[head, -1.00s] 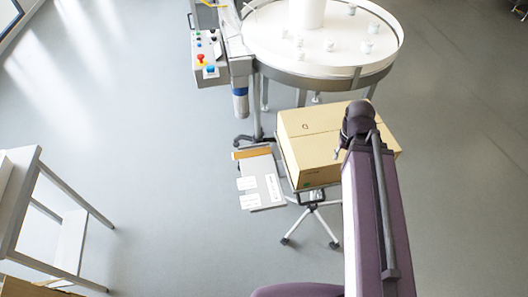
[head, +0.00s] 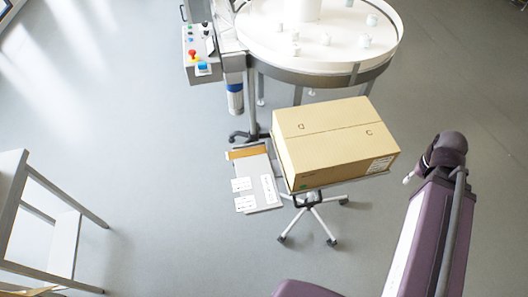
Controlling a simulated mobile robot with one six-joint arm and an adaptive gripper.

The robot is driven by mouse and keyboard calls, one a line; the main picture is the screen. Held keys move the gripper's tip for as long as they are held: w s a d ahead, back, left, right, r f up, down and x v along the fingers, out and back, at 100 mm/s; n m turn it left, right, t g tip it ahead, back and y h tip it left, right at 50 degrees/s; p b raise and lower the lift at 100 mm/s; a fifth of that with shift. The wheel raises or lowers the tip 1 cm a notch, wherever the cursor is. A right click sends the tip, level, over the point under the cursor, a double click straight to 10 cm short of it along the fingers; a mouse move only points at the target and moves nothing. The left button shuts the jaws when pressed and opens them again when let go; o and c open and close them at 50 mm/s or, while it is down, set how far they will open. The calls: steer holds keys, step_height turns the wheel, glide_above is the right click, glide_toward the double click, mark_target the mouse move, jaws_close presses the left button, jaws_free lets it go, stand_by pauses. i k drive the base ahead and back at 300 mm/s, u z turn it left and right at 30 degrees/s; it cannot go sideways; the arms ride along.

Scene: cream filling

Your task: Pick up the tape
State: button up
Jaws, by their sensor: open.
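I cannot make out any tape in the head view. My purple arm rises from the lower right edge of the head view, to the right of the cardboard box, with a dark joint at its upper end. My gripper cannot be made out in this view, so its jaws and anything between them are hidden.
A closed cardboard box (head: 335,143) sits on a wheeled stand (head: 312,210). Behind it is a round white turntable (head: 275,45) with several small white containers. A control panel (head: 201,52) is at upper left, a grey table (head: 22,200) at left. Open floor (head: 160,170) lies between.

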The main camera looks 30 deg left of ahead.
mark_target(258, 150)
steer(key=z, duration=0.4)
steer(key=k, duration=1.25)
steer(key=u, duration=0.85)
steer(key=i, duration=1.05)
steer(key=z, duration=0.05)
